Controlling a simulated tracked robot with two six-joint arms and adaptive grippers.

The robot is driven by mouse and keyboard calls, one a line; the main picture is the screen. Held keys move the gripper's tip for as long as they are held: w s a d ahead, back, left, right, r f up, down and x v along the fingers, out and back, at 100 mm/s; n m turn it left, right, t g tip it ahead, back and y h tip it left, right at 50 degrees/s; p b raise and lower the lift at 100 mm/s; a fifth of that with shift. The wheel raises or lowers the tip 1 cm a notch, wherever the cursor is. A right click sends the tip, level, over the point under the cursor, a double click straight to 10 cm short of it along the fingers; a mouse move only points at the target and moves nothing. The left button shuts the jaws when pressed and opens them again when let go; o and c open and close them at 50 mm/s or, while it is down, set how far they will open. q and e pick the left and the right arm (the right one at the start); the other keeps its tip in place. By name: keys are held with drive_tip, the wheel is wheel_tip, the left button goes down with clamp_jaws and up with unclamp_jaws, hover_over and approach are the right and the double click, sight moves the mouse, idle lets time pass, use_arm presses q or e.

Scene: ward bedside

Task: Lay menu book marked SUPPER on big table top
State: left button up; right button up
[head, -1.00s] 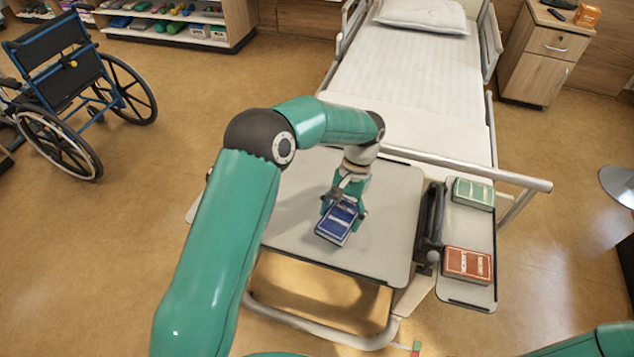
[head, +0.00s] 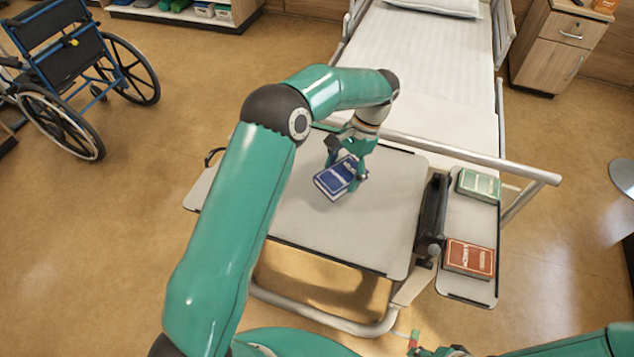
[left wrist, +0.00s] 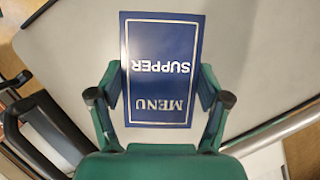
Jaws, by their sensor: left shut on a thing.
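The blue menu book (head: 336,179) is over the big grey table top (head: 380,230). In the left wrist view the book (left wrist: 158,45) reads MENU and SUPPER, upside down, with a white border. My left gripper (head: 348,170) is shut on the book, with a finger at each long side, also seen in the left wrist view (left wrist: 160,98). I cannot tell whether the book touches the top or hangs just above it. Part of my right gripper (head: 432,351) shows at the bottom edge; its fingers are not clear.
A narrow side top (head: 470,220) on the right bears a green book (head: 478,185) and a red-brown book (head: 469,258). A dark bracket (head: 432,215) stands between the tops. The bed rail (head: 470,153) runs behind. The near part of the big top is clear.

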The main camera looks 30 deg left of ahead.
use_arm(q)
drive_tip(key=w+a+r+m+t+y+b, duration=0.1)
drive_tip(key=w+a+r+m+t, duration=0.15)
drive_tip(key=a+r+m, duration=0.4)
drive_tip(key=w+a+r+m+t+y+b, duration=0.1)
drive_tip(key=w+a+r+m+y, duration=0.15)
drive_tip(key=a+r+m, duration=0.35)
hover_over(306, 160)
drive_tip(key=d, duration=0.1)
drive_tip(key=shift+n+h, duration=0.35)
drive_tip(key=shift+n, duration=0.1)
wheel_tip(306, 160, down, 15)
drive_tip(key=shift+w+d+r, duration=0.1)
drive_tip(key=shift+d, duration=0.05)
drive_tip(key=shift+f, duration=2.7)
drive_tip(key=o, duration=1.3)
drive_tip(key=shift+f, duration=0.1)
drive_tip(key=shift+c, duration=0.2)
drive_tip(key=b+v, duration=0.1)
drive_tip(key=v, duration=1.1)
drive_tip(key=shift+d, duration=0.15)
